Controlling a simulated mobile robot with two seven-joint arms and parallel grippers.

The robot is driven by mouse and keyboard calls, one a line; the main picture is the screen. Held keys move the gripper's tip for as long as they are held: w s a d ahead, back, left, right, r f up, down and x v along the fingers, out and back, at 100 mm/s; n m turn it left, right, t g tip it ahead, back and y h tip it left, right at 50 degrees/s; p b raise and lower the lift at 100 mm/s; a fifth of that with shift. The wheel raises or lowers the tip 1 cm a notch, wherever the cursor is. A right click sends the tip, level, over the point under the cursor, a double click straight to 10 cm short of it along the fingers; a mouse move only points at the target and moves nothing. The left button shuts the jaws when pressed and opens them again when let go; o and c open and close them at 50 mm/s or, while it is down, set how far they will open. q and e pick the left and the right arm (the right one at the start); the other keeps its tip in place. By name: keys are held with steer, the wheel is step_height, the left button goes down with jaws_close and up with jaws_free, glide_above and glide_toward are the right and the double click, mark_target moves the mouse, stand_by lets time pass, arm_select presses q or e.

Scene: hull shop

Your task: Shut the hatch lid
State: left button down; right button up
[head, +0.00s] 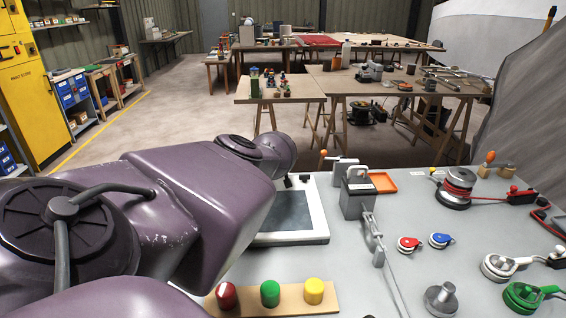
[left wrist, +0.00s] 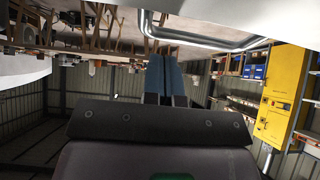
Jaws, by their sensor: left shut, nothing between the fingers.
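The hatch shows in the head view as a pale raised frame (head: 316,226) around a dark grey inner area (head: 282,212) on the grey deck. My left arm covers its left part, and I cannot tell how the lid stands. My left gripper is hidden in the head view behind my own purple arm. In the left wrist view the blue fingers of my left gripper (left wrist: 164,72) are together, with nothing between them. I cannot tell how far they are from the hatch. My right gripper is in neither view.
On the deck (head: 395,200), right of the hatch, stand a grey metal box (head: 358,194), an orange tray (head: 383,182) and a winch with red rope (head: 457,187). Coloured buttons (head: 270,292) sit in front. The wrist view shows a curved chrome rail (left wrist: 200,38) near the fingers.

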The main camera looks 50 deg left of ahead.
arm_select(q)
steer(key=shift+f+b, duration=0.5)
steer(key=shift+f, duration=0.35)
steer(key=shift+h, duration=0.3)
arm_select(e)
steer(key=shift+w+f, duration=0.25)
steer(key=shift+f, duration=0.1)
